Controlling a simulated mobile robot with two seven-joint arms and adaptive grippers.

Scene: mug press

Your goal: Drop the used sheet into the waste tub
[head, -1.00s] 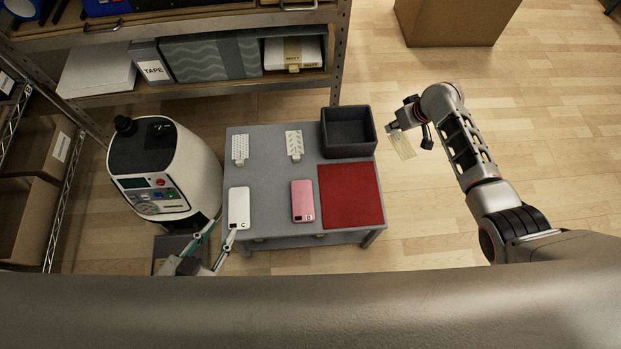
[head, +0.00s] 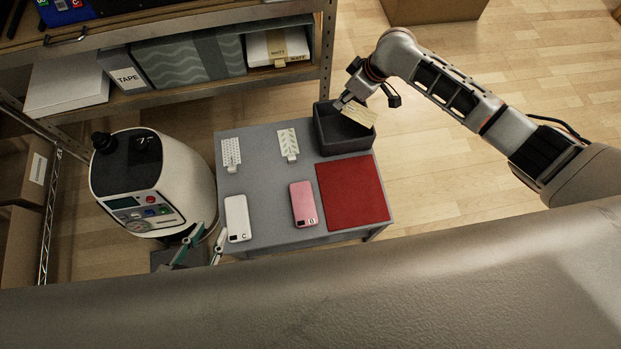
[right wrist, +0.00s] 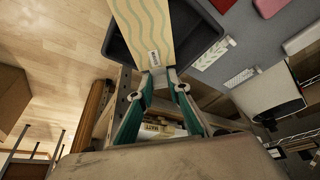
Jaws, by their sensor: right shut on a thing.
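The used sheet (head: 361,114) is tan. In the right wrist view the sheet (right wrist: 158,28) shows wavy green lines and a small labelled tab. My right gripper (head: 341,103) is shut on the tab end and holds the sheet tilted over the waste tub. The right gripper's teal fingers (right wrist: 159,78) also show in the right wrist view. The waste tub (head: 348,147) is a dark grey open box at the table's far right corner; the sheet and gripper hide part of its opening. My left gripper (head: 212,230) is open and empty near the table's front left edge.
The grey table (head: 262,183) holds a white case C (head: 237,216), a pink case B (head: 303,203), a red mat (head: 352,192), a dotted sheet (head: 231,152) and a leaf-patterned sheet (head: 288,142). A white press (head: 180,180) stands left. A shelf (head: 170,22) is behind.

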